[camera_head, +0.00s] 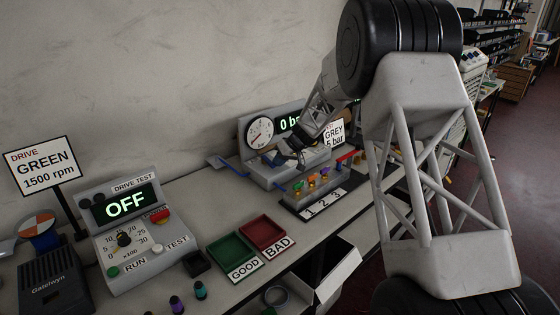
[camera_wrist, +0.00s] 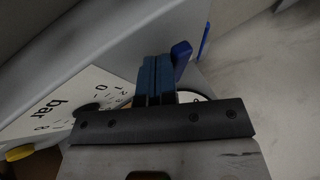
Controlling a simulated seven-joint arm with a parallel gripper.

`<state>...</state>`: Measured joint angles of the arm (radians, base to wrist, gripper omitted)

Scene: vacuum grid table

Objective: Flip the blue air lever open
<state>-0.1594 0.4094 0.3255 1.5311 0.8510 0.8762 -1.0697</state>
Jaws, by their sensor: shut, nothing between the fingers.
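My gripper (camera_head: 286,156) is over the front of the grey pressure station (camera_head: 262,175), below its round gauge (camera_head: 260,133). In the wrist view the two dark blue fingers (camera_wrist: 156,80) are pressed together with nothing between them. A brighter blue lever (camera_wrist: 181,53) stands just right of the fingertips, partly hidden by them. I cannot tell whether it touches them. The lever is hard to make out in the head view. The station's display (camera_head: 290,122) starts with "0 b"; the rest is hidden behind my arm.
A rack with coloured pieces and a "1 2 3" label (camera_head: 323,203) stands in front of the station. Green (camera_head: 229,248) and red (camera_head: 265,228) trays lie to its left. A drive test box (camera_head: 130,235) reading OFF is farther left. The wall is close behind.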

